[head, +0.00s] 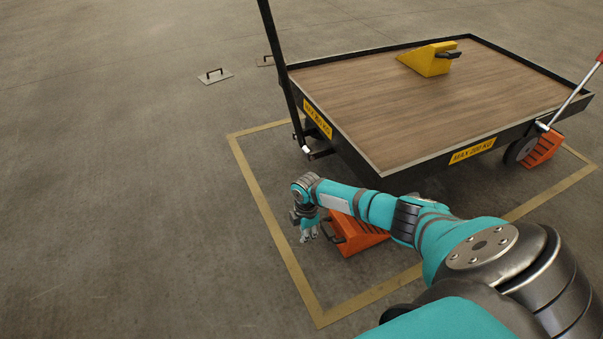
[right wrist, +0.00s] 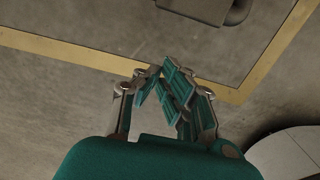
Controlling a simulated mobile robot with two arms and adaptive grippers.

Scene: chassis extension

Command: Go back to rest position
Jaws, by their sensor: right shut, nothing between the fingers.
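My right arm reaches across the head view from the lower right. Its gripper (head: 308,229) hangs pointing down beside an orange wheel chock (head: 357,238) on the floor, to the chock's left in the picture. In the right wrist view the gripper's fingers (right wrist: 165,82) are closed together with nothing between them, above bare concrete and a yellow floor line. Whether the gripper touches the chock's dark handle is hard to tell in the head view. My left gripper is not in view.
A flatbed cart (head: 400,95) with a wooden deck stands inside a yellow floor outline (head: 262,203). A yellow chock (head: 427,59) lies on its deck. Another orange chock (head: 541,149) sits by the right wheel. Floor at left is free.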

